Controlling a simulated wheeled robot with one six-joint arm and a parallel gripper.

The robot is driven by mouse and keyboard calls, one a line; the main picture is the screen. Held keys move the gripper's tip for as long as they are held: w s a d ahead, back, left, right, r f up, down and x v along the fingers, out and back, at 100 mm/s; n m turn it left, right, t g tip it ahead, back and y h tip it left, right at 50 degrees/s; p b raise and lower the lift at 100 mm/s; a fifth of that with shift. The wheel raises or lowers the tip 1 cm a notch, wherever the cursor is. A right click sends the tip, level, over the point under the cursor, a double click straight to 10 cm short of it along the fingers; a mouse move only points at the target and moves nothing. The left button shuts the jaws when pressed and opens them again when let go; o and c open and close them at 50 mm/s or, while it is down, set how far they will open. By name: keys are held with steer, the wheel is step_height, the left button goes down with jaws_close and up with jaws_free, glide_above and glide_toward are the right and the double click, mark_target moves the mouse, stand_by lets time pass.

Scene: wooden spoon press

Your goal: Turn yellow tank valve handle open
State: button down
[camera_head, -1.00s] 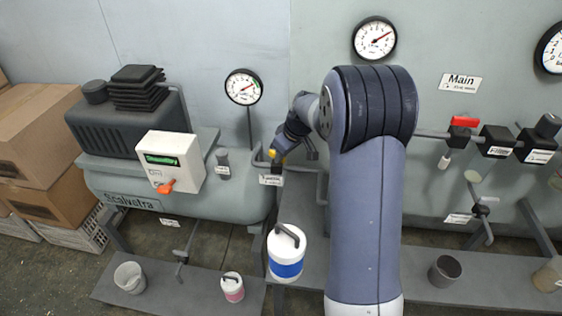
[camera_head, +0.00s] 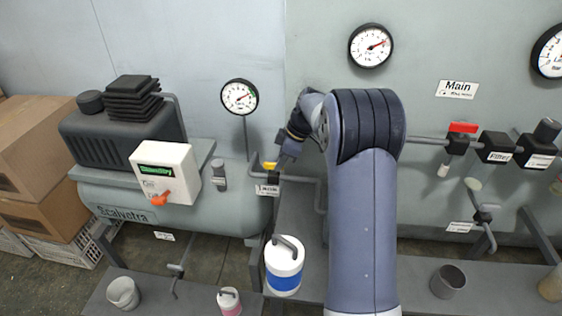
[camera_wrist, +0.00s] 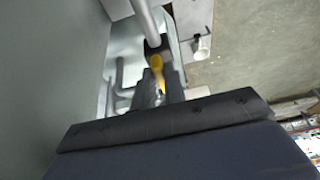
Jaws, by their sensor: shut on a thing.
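The yellow valve handle (camera_head: 269,166) sits on a pipe at the right end of the tank, above a small white label. Its left end sticks out to the left of my gripper (camera_head: 282,162). My gripper reaches it from the upper right and is shut on it; the fingertips are small and dark here. In the wrist view the yellow handle (camera_wrist: 157,64) points up the picture from between the dark fingers of my gripper (camera_wrist: 158,88). The lower part of the handle is partly hidden by the fingers.
A white control box (camera_head: 166,172) with an orange knob is at left on the tank (camera_head: 120,205). A pressure gauge (camera_head: 239,97) stands behind the valve. A white and blue canister (camera_head: 284,265) stands below. A red-handled valve (camera_head: 462,128) is at right.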

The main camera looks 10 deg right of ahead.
stand_by(0.3)
steer(key=c, duration=1.5)
jaws_free()
steer(key=shift+o, duration=0.2)
steer(key=v, duration=1)
steer(key=shift+d+r+p, duration=0.15)
steer(key=shift+r+p, duration=0.15)
steer(key=shift+r, duration=0.05)
steer(key=x, duration=1)
steer(key=shift+f+b, duration=0.3)
steer(key=shift+f, duration=0.05)
